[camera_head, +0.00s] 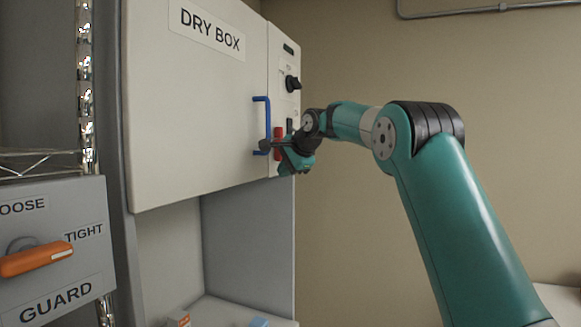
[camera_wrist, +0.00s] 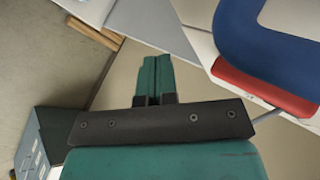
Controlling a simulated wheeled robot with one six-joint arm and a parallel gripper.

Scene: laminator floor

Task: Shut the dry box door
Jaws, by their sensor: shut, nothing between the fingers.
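The dry box door (camera_head: 195,110) is a cream panel labelled DRY BOX in the head view. It looks flush or nearly flush beside the control panel; I cannot tell whether it is fully shut. Its blue handle (camera_head: 268,108) is an upright bar near the right edge. It shows large at the upper right of the wrist view (camera_wrist: 262,40), above a red part (camera_wrist: 265,90). My gripper (camera_head: 287,168) is beside the handle's lower end, partly hidden by its own wrist. In the wrist view its teal fingers (camera_wrist: 156,72) are together and empty, apart from the handle.
The control panel (camera_head: 287,70) with a black knob (camera_head: 292,84) is right of the door. Below is an open grey bay (camera_head: 245,240) with small items. A GUARD panel (camera_head: 60,225) with an orange lever (camera_head: 36,259) stands at the left. Beige wall fills the right.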

